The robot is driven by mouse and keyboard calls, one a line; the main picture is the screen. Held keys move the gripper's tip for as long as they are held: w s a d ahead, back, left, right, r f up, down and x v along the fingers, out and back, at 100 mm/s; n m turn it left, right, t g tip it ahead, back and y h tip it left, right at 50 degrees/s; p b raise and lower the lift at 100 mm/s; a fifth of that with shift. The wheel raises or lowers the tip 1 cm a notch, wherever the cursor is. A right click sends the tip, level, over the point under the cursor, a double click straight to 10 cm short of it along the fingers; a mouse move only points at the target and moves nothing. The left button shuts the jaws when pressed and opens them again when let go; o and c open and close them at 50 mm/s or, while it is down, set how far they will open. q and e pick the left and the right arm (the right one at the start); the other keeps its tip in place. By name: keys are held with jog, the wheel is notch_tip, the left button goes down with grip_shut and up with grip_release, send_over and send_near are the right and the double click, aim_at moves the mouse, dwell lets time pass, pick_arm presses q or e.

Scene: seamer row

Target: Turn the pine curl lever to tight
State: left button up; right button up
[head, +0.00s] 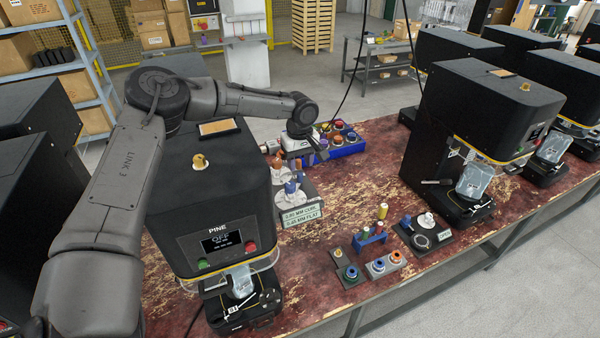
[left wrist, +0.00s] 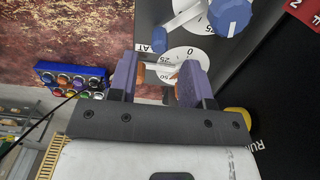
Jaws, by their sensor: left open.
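The pine machine (head: 217,240) stands at the left of the head view, its display reading OFF. On its side are white dials with an orange lever (head: 278,161) and a blue lever (head: 291,187). My left gripper (head: 293,152) is beside the orange lever, its fingertips hard to make out there. In the left wrist view the gripper (left wrist: 160,75) is open, its purple fingers over the orange lever's dial. Parts of the orange lever (left wrist: 178,88) show between the fingers; the rest is hidden. The blue lever (left wrist: 228,15) is above. Which is the curl lever, I cannot tell.
Small fixtures (head: 371,235) stand at the front. Another machine (head: 480,125) is at right; worn red bench lies between.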

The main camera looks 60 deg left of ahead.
aim_at(300, 173)
pick_arm(q)
jog(key=shift+f, duration=2.4)
jog(key=shift+c, duration=0.3)
grip_shut()
